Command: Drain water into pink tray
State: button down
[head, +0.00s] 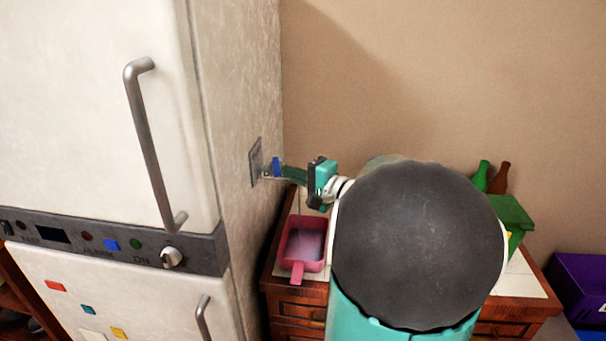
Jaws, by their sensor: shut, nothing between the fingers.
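A small tap with a blue handle (276,166) sticks out from a grey plate (256,162) on the side wall of the white fridge. The pink tray (297,272) stands on the low wooden cabinet below it, its handle toward me. A thin pale line, apparently a water stream, runs down from near the spout into the tray. The tray's inside looks bluish-grey, like shallow water. My gripper (288,173) is shut and empty, its fingers beside the blue handle. I cannot tell whether they touch it.
The fridge (90,130) fills the left side. On the cabinet (298,309), behind my arm, stand a green box (513,213), a green bottle (481,177) and a brown bottle (500,180). A purple crate (581,288) is at far right. My arm hides the cabinet's middle.

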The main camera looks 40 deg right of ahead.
jog(key=shift+w+a+m+h, duration=0.2)
jog(key=shift+a+m+h, duration=0.1)
jog(key=shift+a+h, duration=0.25)
jog(key=shift+w+a+m+h, duration=0.15)
jog(key=shift+a+m+h, duration=0.2)
jog(key=shift+a, duration=0.3)
